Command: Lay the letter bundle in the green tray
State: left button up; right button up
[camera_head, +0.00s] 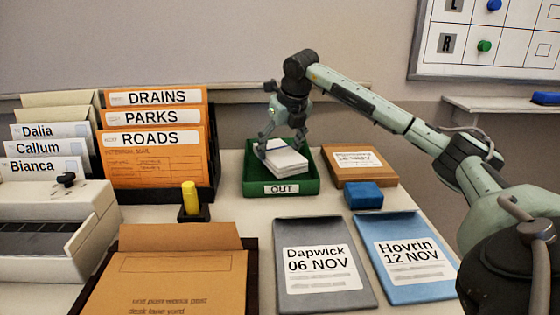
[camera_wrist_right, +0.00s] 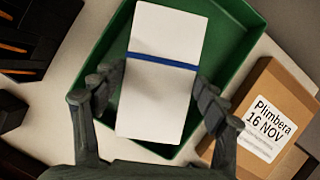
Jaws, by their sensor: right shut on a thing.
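The letter bundle (camera_head: 287,158) is a stack of white envelopes with a blue band round its middle. My right gripper (camera_head: 280,146) is shut on it from above, one finger on each long side. The bundle is at the green tray (camera_head: 282,188) marked OUT, within its walls as the head view shows it. I cannot tell whether its underside touches the tray floor. My left gripper is not in view.
A brown Plimbera parcel box (camera_head: 362,170) stands right of the tray, with a blue block (camera_head: 363,196) before it. Grey Dapwick (camera_head: 318,232) and blue Hovrin (camera_head: 408,225) folders lie in front. An orange file rack (camera_head: 155,170) and a yellow marker (camera_head: 190,197) stand left.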

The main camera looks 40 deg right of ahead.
aim_at(282, 154)
notch_tip(282, 154, down, 4)
jog(key=shift+r, duration=0.15)
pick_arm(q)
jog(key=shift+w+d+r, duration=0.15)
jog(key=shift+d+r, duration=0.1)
pick_arm(e)
jog(key=o, duration=1.2)
jog(key=shift+f, duration=0.2)
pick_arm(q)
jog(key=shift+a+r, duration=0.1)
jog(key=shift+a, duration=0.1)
pick_arm(e)
jog(key=shift+r, duration=0.1)
